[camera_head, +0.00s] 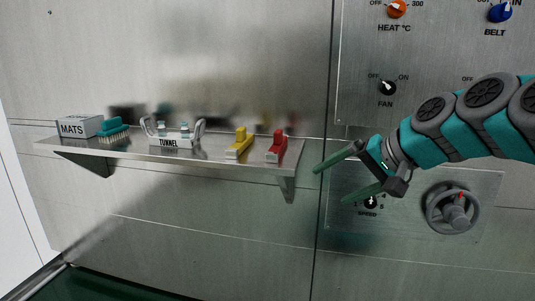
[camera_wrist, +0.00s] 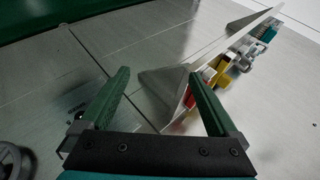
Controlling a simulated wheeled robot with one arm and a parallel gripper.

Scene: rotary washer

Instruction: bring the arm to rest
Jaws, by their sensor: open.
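My gripper (camera_head: 332,178) is at the right of the head view, in front of the metal panel beside the right end of the shelf. Its two green fingers are spread apart and point left, with nothing between them. In the wrist view my gripper (camera_wrist: 160,95) also shows open and empty. My teal and grey arm reaches in from the right edge of the head view. One finger partly covers the speed knob (camera_head: 371,202).
A handwheel (camera_head: 453,208), heat knob (camera_head: 397,8), fan knob (camera_head: 387,88) and belt knob (camera_head: 500,12) are on the panel.

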